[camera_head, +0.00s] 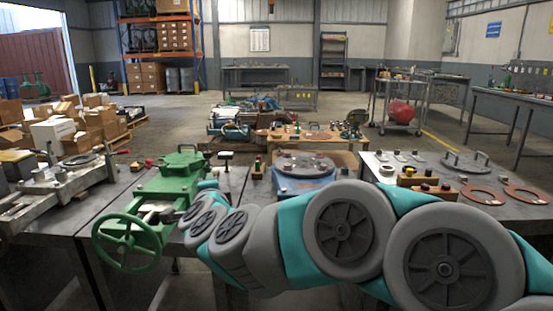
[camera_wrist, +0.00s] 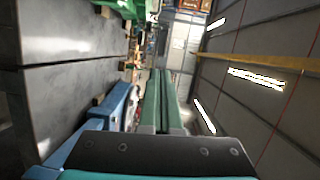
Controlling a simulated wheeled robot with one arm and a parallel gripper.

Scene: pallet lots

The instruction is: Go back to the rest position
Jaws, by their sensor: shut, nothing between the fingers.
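My gripper (camera_wrist: 160,78) shows in the wrist view as two teal fingers lying side by side against each other, with nothing held between them. The wrist view is turned on its side, with the metal table on the left and the ceiling on the right. The fingers point out over the room, past a blue fixture (camera_wrist: 112,112). In the head view my grey and teal arm reaches from the lower right across the front of the tables toward the green valve (camera_head: 165,190). My fingers cannot be made out there.
The green valve with its handwheel stands on the table left of my arm. A blue fixture with a round plate (camera_head: 303,168) stands behind my arm. Copper-coloured rings (camera_head: 483,194) and a wooden block (camera_head: 425,180) lie on the right table (camera_head: 400,158).

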